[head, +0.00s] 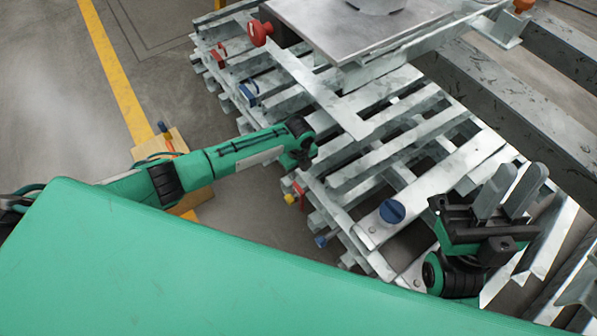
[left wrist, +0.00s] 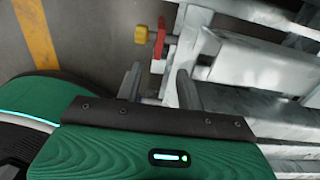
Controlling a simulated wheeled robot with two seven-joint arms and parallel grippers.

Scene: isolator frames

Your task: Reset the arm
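My left arm reaches across from the left in the head view. Its gripper (head: 301,160) is beside the left edge of the grey slatted metal frames (head: 365,167), with its fingers hard to make out there. In the left wrist view the two grey fingers of the left gripper (left wrist: 158,88) stand apart with nothing held between them. A red handle (left wrist: 160,38) and a yellow knob (left wrist: 141,34) are beyond them. My right gripper (head: 510,190) is at the right, over the frames, its two grey fingers upright and apart, empty.
A blue round knob (head: 392,211) is on the frames left of my right gripper. A metal plate with a red knob (head: 260,33) is at the top. A wooden box (head: 172,142) is behind my left arm. Floor with a yellow line (head: 112,68) is open at the left.

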